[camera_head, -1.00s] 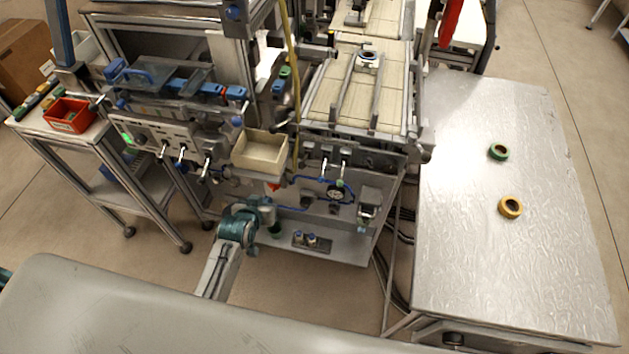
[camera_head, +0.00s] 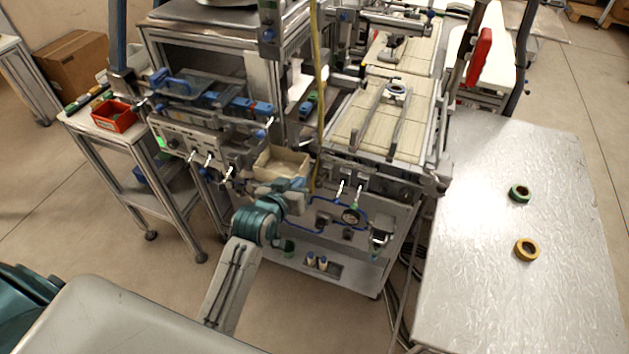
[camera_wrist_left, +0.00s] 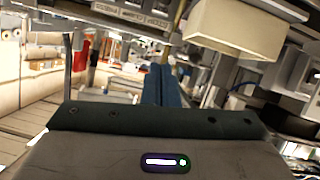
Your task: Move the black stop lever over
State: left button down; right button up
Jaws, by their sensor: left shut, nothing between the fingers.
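My left gripper (camera_head: 298,184) is at the front of the machine, just below the cream open box; its fingers are small and partly hidden in the head view. In the left wrist view its blue fingers (camera_wrist_left: 160,85) are shut together with nothing between them. Several small levers with pale tips (camera_head: 210,160) stick out from the grey control panel (camera_head: 178,143), left of the gripper. Two more levers (camera_head: 342,187) stand to its right. I cannot tell which lever is the black stop lever. A lettered label strip (camera_wrist_left: 130,14) shows at the top of the wrist view.
The cream box (camera_head: 282,163) hangs close above the gripper and is large in the wrist view (camera_wrist_left: 238,30). A yellow hose (camera_head: 316,100) hangs beside it. A metal table (camera_head: 480,250) on the right holds green (camera_head: 520,193) and yellow (camera_head: 527,250) tape reels.

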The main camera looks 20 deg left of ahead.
pick_arm(q)
jog(key=p, duration=0.3)
send_over(322, 181)
jog(key=s+a, duration=0.2)
jog(key=s, duration=0.2)
notch_tip(322, 181, down, 3)
jog(key=f+p, duration=0.1)
jog(key=f, duration=0.1)
jog(key=d+f+p, duration=0.1)
jog(key=f, duration=0.1)
jog(key=shift+w+f, duration=0.1)
jog(key=shift+f, duration=0.05)
